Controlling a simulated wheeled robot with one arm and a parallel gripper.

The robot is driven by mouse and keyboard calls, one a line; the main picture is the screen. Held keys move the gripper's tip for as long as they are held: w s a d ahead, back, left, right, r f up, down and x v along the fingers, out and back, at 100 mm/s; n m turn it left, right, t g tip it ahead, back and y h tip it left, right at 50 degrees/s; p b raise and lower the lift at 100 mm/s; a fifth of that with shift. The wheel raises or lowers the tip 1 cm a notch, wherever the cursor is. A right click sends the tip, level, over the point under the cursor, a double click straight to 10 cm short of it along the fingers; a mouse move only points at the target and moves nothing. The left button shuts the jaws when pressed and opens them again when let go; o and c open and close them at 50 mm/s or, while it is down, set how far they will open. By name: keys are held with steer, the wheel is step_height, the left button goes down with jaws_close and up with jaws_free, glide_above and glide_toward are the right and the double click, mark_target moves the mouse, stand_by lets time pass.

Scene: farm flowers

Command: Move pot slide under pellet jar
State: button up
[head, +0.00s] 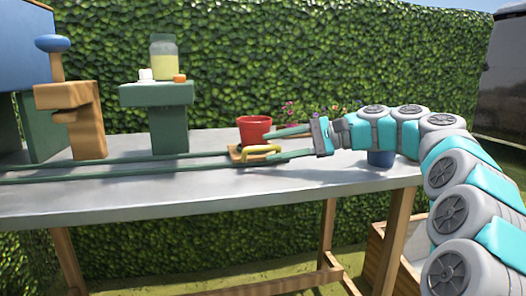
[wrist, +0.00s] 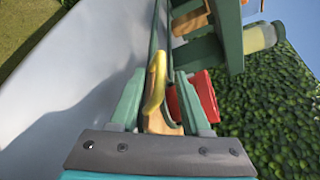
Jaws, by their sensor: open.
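The pot slide (head: 236,154) is a small wooden board on green rails, with a yellow handle (head: 262,149) at its front and a red pot (head: 254,128) on it. The pellet jar (head: 163,58), with pale yellow contents, stands on a green stand (head: 157,95) to the left of the slide. My gripper (head: 267,147) reaches in from the right, its fingers open. In the wrist view the yellow handle (wrist: 155,85) lies between the green fingertips of my gripper (wrist: 157,84), with no clear grip. The red pot (wrist: 203,93) is partly hidden by the right finger.
A wooden post with a blue knob (head: 52,45) stands at the table's left. Pink flowers (head: 305,112) are behind my gripper, and a blue pot (head: 381,158) is under my arm. The rails (head: 110,170) run left along the grey table (head: 150,205); their visible front stretch looks clear.

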mark_target(256, 147)
steer(key=x, duration=0.3)
steer(key=shift+a+f, duration=0.1)
steer(key=shift+a, duration=0.05)
jaws_close()
stand_by(1.3)
